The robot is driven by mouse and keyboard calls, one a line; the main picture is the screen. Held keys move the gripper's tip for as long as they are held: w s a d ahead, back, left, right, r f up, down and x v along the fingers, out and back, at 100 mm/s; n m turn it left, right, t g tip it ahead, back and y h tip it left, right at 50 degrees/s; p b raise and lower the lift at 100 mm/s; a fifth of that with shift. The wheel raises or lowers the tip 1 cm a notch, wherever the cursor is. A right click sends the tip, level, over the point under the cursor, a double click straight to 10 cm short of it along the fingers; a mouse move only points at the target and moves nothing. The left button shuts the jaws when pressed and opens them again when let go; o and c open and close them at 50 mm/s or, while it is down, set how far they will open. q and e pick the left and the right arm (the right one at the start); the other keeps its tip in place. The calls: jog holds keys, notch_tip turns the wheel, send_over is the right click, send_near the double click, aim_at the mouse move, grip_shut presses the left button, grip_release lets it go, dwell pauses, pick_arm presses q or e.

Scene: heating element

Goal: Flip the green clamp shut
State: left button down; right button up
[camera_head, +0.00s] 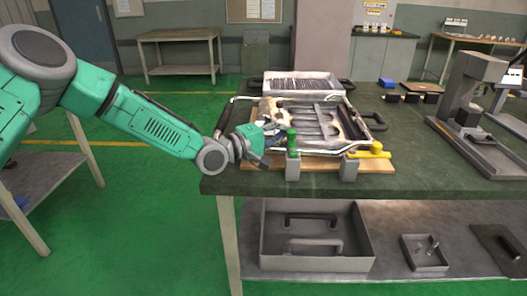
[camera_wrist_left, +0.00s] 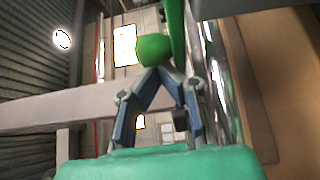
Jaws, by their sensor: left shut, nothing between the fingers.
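The green clamp (camera_head: 292,142) is at the front edge of the wooden board, with its green handle standing upright on a grey block. My left gripper (camera_head: 274,131) is just left of it, with its fingers shut and nothing held. In the left wrist view the rounded green clamp end (camera_wrist_left: 154,49) is right beyond the tips of my left gripper (camera_wrist_left: 157,73). I cannot tell whether they touch. My right gripper is not in view.
A yellow clamp (camera_head: 367,151) lies flat on the right block. The heating element (camera_head: 318,122) sits on the wooden board (camera_head: 325,167). A grey press (camera_head: 475,105) stands at the right of the dark table (camera_head: 418,155). An open grey box (camera_head: 317,262) is on the lower shelf.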

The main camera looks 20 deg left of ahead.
pick_arm(q)
jog(key=v, duration=1.2)
jog(key=shift+w+a+f, duration=0.1)
